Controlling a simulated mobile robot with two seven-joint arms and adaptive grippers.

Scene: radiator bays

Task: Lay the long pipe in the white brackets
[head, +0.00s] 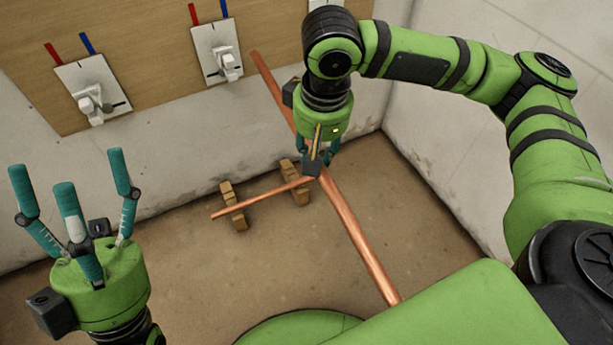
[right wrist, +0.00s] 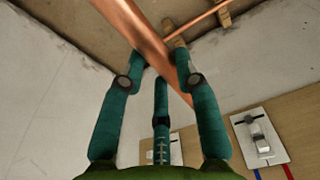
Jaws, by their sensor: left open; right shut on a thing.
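The long copper pipe (head: 352,225) hangs in the grasp of my right gripper (head: 316,165), slanting from the wooden board at upper left down to the lower right. In the right wrist view the fingers close around the pipe (right wrist: 147,32). Two white brackets, one at left (head: 93,90) and one at right (head: 218,50), sit on the board, both empty. One bracket also shows in the right wrist view (right wrist: 259,137). My left gripper (head: 68,180) is open and empty at lower left, fingers pointing up.
A shorter, thinner copper pipe (head: 255,199) lies across two wooden blocks (head: 232,205) on the floor; its right end is near my right gripper. Red and blue pipe stubs (head: 88,44) rise above the brackets. Pale walls (head: 440,90) enclose the bay. The floor at left centre is clear.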

